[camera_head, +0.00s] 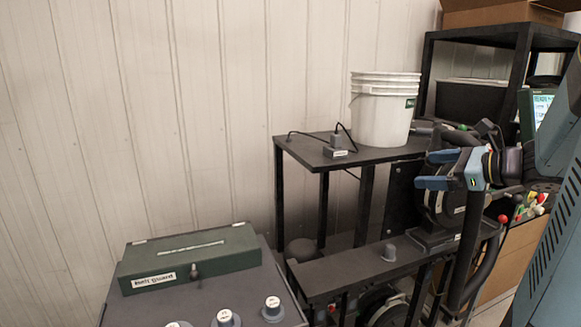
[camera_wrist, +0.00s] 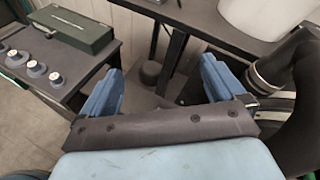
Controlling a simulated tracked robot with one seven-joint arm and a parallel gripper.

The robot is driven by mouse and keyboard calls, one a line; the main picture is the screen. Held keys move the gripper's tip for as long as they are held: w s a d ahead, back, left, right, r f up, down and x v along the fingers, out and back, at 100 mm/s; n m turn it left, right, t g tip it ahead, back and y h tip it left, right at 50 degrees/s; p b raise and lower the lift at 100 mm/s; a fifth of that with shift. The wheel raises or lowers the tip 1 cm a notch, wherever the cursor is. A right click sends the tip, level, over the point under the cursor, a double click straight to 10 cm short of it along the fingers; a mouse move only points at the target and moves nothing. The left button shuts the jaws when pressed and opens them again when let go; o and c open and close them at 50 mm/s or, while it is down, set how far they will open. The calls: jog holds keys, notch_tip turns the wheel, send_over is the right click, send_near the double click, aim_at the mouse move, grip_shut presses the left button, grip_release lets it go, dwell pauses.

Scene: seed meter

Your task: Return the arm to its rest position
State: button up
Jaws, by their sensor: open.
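My gripper (camera_head: 428,168) is at the right of the head view, in front of the seed meter machine, with its blue fingers pointing left. In the wrist view my gripper (camera_wrist: 160,88) has its two blue fingers wide apart. Nothing is between the fingers; the dark floor area and a table leg show beyond them. My arm comes in from the right edge of the head view. The black round seed meter housing (camera_head: 443,207) is partly hidden behind my gripper and wrist.
A white bucket (camera_head: 383,115) and a small corded box (camera_head: 337,147) stand on the black table (camera_head: 300,151).

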jog(key=s+a+f+n+g+h, duration=0.4)
jog(key=s+a+n+g, duration=0.3)
jog(key=s+a+n, duration=0.7)
jog(key=s+d+n+h, duration=0.1)
jog(key=n, duration=0.2)
jog(key=s+d+r+n+t+h, duration=0.1)
jog(key=s+n+h, duration=0.1)
jog(key=n, duration=0.1)
jog(key=s+d+n+h, duration=0.1)
jog(key=n+h, duration=0.1)
jog(key=n, duration=0.1)
jog(key=shift+s+d+r+n+t, duration=0.2)
jog(key=shift+r+n+t, duration=0.1)
